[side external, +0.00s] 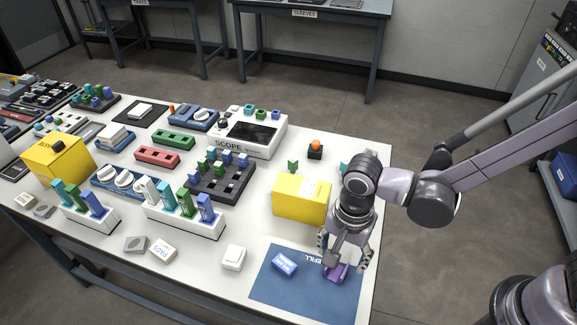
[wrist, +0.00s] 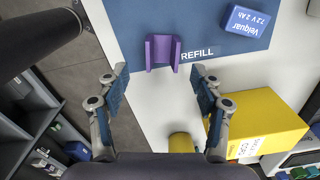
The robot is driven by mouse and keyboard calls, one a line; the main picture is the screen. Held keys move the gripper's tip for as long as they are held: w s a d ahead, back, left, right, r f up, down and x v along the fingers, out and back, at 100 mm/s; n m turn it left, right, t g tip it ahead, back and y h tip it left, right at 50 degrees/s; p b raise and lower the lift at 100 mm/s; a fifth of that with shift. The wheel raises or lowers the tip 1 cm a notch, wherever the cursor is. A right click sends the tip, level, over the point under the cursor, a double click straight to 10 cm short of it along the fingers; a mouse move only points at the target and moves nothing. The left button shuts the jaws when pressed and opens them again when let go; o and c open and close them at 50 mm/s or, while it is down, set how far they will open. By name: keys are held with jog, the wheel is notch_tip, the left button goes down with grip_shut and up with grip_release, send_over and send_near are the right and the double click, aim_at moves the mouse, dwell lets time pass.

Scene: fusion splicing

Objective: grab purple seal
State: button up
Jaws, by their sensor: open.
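The purple seal (side external: 336,272) is a small U-shaped piece on the blue REFILL mat (side external: 279,293), near its right side. In the wrist view the purple seal (wrist: 162,52) stands beside the word REFILL, ahead of my fingertips. My gripper (side external: 345,252) is over the seal in the side view, and its fingers partly cover it. In the wrist view my gripper (wrist: 160,78) is open and empty, with one finger to the left of the seal and one to the right. I cannot tell how high the fingertips are above the mat.
A blue Velquar battery (side external: 285,263) lies on the mat left of the seal. A yellow box (side external: 301,199) stands close behind my gripper. A white block (side external: 233,258) sits left of the mat. The table's right edge is close to the seal.

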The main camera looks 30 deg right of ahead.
aim_at(336, 272)
jog(key=shift+a+f, duration=0.15)
jog(key=shift+f, duration=1.05)
jog(key=shift+a+f, duration=0.15)
jog(key=shift+f, duration=1.05)
jog(key=c, duration=1.2)
